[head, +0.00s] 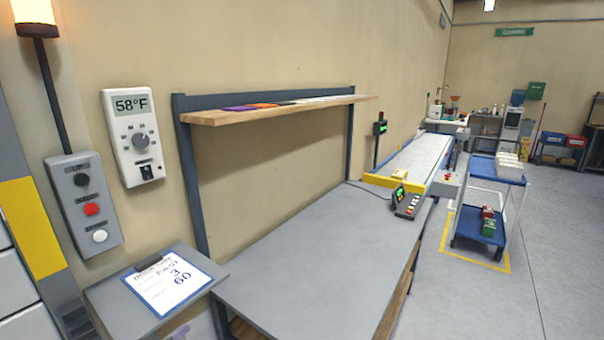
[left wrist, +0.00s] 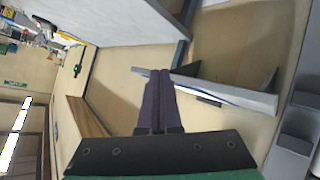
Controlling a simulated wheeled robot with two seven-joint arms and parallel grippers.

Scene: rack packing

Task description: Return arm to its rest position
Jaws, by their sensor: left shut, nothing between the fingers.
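My left gripper (left wrist: 160,76) shows in the left wrist view with its two dark fingers pressed together and nothing between them. In the head view only a small purple-grey piece, likely of the left gripper (head: 180,333), shows at the bottom edge, just below the clipboard stand (head: 108,300). In the left wrist view the fingertips overlap the edge of the tilted stand (left wrist: 240,100) in the picture; I cannot tell how far apart they are. My right gripper is in neither view.
A bare grey table (head: 310,265) runs along the wall under a wooden shelf (head: 285,110). A small control box (head: 408,205) sits at its far end, by a conveyor (head: 420,155). A blue cart (head: 490,175) stands on the floor to the right. A thermostat (head: 132,138) and button panel (head: 84,200) are at left.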

